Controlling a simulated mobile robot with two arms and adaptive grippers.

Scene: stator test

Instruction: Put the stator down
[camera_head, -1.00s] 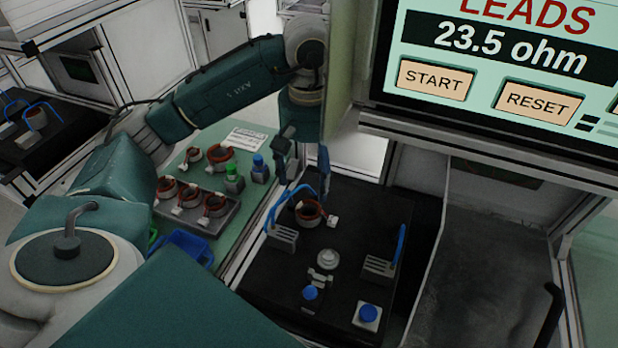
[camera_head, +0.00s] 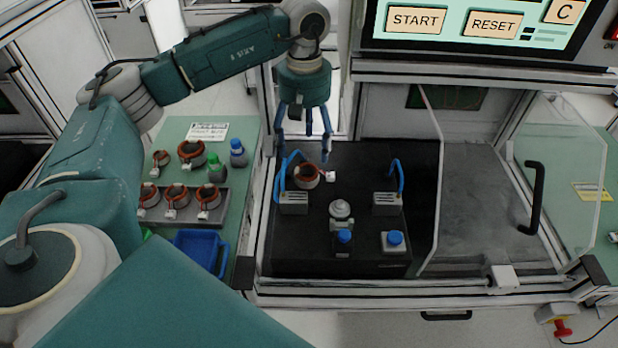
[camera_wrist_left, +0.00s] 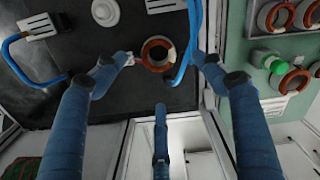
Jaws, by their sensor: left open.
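A copper-wound stator (camera_head: 307,176) with a white connector stands on the black test plate (camera_head: 300,240), near its back left. It also shows in the left wrist view (camera_wrist_left: 158,54), beside a blue lead. My left gripper (camera_head: 303,150) is open above and behind this stator, with its fingers pointing down and apart from it. In the left wrist view the spread blue fingers (camera_wrist_left: 160,100) have nothing between them. My right gripper does not show.
On the green table at left, several stators stand on a grey tray (camera_head: 222,207) and behind it, near green and blue bottles (camera_head: 237,152). A blue bin (camera_head: 202,250) is in front. Blue leads (camera_head: 397,178) arch over the plate. A clear door (camera_head: 515,180) stands at right.

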